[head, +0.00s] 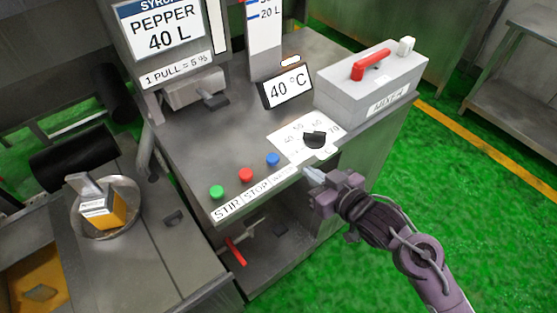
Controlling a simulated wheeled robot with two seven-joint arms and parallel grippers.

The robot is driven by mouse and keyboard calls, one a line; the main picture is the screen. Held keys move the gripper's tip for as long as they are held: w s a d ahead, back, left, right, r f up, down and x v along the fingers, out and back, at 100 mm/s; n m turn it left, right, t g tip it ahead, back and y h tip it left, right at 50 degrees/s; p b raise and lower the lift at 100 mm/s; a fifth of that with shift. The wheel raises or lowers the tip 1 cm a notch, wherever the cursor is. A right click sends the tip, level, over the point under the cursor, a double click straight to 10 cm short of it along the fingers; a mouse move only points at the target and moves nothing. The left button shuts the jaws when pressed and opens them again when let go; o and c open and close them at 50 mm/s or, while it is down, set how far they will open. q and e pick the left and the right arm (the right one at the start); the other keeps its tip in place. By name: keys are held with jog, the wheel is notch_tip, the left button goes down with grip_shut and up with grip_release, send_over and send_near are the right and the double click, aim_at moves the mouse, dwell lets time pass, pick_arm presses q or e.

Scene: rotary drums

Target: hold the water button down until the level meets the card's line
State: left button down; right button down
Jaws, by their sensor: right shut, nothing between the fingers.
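The blue button (272,159) sits at the right end of a row of three on the steel counter, above a label partly hidden by glare or angle. My right gripper (311,174) is shut and empty, at the counter's front edge to the right of the blue button and apart from it. A level scale (265,38) with blue marks and "20 L" stands at the back; its top is cut off, and I cannot make out a water level. A card (168,28) reads "PEPPER 40 L". My left gripper is not in view.
A green button (216,192) and red button (246,175) are left of the blue one. A black dial (315,140) lies behind my right gripper, before a "40 °C" display (287,91). A grey mixer box (370,86) with a red lever stands right.

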jog(key=shift+n+y, duration=0.4)
jog(key=shift+y, duration=0.2)
jog(key=r, duration=0.1)
jog(key=s+a+r, duration=0.1)
jog(key=r, duration=0.2)
jog(key=shift+s+a+r, duration=0.25)
jog(key=shift+a+r, duration=0.05)
jog(key=shift+a, duration=0.05)
jog(key=shift+w, duration=0.1)
jog(key=p, duration=0.2)
send_over(273, 159)
jog(key=s+d, duration=0.2)
jog(key=shift+a+f, duration=0.15)
jog(key=shift+f, duration=0.8)
jog(key=f, duration=0.3)
jog(key=shift+w+a+f+p, duration=0.2)
jog(key=shift+w+f+p, duration=0.05)
jog(key=shift+w+p, duration=0.05)
jog(key=shift+f, duration=0.55)
